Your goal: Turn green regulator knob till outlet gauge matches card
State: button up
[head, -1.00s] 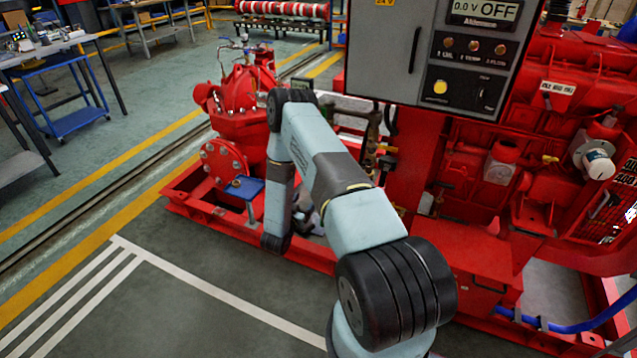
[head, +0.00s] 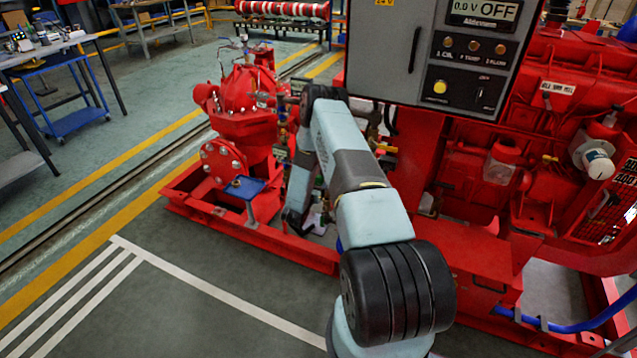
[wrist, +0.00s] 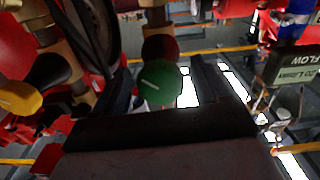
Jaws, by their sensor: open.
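The green regulator knob (wrist: 158,83), with a pale line on its face, shows near the middle of the wrist view. My gripper (wrist: 163,88) is open, with one dark finger to the left of the knob and one to the right. The knob appears between the fingers; I cannot tell whether either touches it. In the head view my gripper is hidden low behind my arm, near the pump. I cannot make out the outlet gauge's dial or the card in either view.
In the wrist view a yellow knob (wrist: 20,98) sits at left, a dark red round part (wrist: 160,48) behind the green knob, and a FLOW-marked block (wrist: 292,66) at right. The red pump (head: 245,105) and grey control panel (head: 430,50) flank my arm.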

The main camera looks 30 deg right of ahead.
jog(key=shift+w+d, duration=0.1)
jog(key=shift+d, duration=0.05)
jog(key=c, duration=1)
jog(key=shift+c, duration=0.2)
jog(key=shift+n, duration=0.3)
